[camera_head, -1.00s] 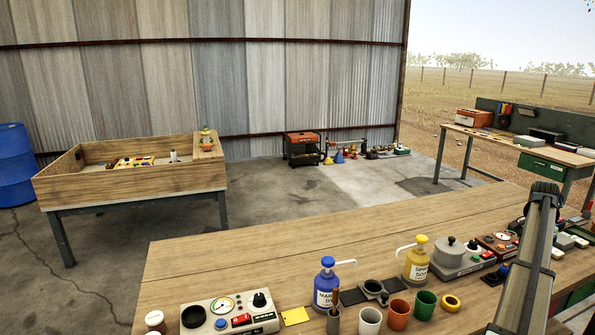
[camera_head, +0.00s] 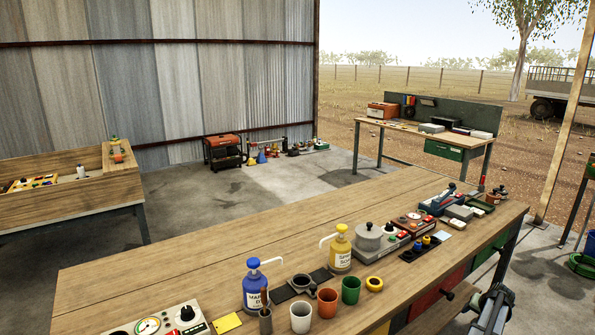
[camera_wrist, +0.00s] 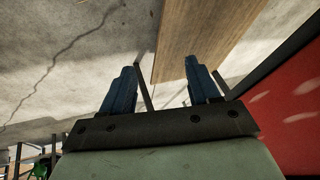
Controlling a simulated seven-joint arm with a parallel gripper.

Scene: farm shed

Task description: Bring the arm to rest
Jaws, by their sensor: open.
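My gripper (camera_wrist: 160,66) shows in the wrist view with its two dark blue fingers spread apart and nothing between them. Beyond it are grey concrete floor with a crack and a strip of wooden surface. A red surface fills the right side of that view. In the head view a dark part of my arm (camera_head: 492,312) shows at the lower right, in front of the workbench's near edge. The fingertips cannot be made out in the head view.
The wooden workbench (camera_head: 190,268) carries a blue pump bottle (camera_head: 255,288), a yellow pump bottle (camera_head: 340,252), several cups and control boxes. A second bench (camera_head: 400,128) stands behind, and a wooden-sided table (camera_head: 75,202) at left.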

